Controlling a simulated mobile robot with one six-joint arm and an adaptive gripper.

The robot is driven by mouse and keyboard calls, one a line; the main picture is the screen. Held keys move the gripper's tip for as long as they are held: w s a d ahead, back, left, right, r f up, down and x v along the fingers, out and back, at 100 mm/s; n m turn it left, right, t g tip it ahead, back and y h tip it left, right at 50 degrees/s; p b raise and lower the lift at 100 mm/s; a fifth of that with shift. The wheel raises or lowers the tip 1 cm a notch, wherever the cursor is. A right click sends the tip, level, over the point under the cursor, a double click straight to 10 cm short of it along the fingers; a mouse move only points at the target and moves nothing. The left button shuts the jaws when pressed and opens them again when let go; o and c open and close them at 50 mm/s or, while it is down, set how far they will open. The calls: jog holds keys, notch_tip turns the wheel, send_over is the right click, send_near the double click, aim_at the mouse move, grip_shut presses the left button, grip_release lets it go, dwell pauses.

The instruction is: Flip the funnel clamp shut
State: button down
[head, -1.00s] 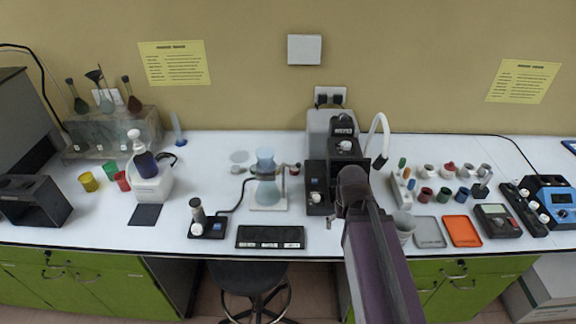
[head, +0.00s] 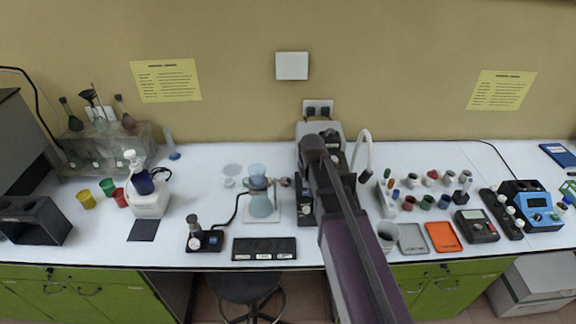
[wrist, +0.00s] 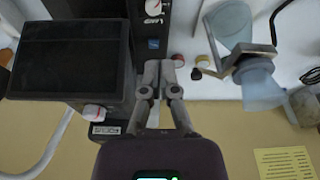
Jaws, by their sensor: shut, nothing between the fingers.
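The pale blue funnel (head: 258,170) sits above a pale blue flask (head: 261,206) on a small white stand left of centre in the head view. The dark funnel clamp (head: 271,183) reaches to the funnel's neck. In the wrist view, the funnel (wrist: 259,86), clamp (wrist: 243,56) and flask (wrist: 231,22) are at the upper right. The clamp is too small to tell whether it is open or shut. My gripper (wrist: 158,66) is shut and empty, left of the clamp and apart from it. Its fingertips are hidden behind my arm in the head view.
A black instrument (wrist: 68,58) stands close on the left of my gripper in the wrist view. A black panel (head: 264,249) lies at the bench front. Bench left of the funnel is partly clear.

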notch_tip(320, 180, up, 6)
jog(key=t+p, duration=0.2)
jog(key=p, duration=0.2)
send_over(281, 181)
jog(key=w+d, duration=0.1)
jog(key=d, duration=0.2)
jog(key=shift+w+a+r, duration=0.1)
jog(key=shift+w+a, duration=0.1)
jog(key=shift+f, duration=0.2)
jog(key=b+x, duration=1)
jog(key=shift+s+f, duration=0.2)
jog(key=shift+s, duration=1.95)
jog(key=shift+d, duration=0.25)
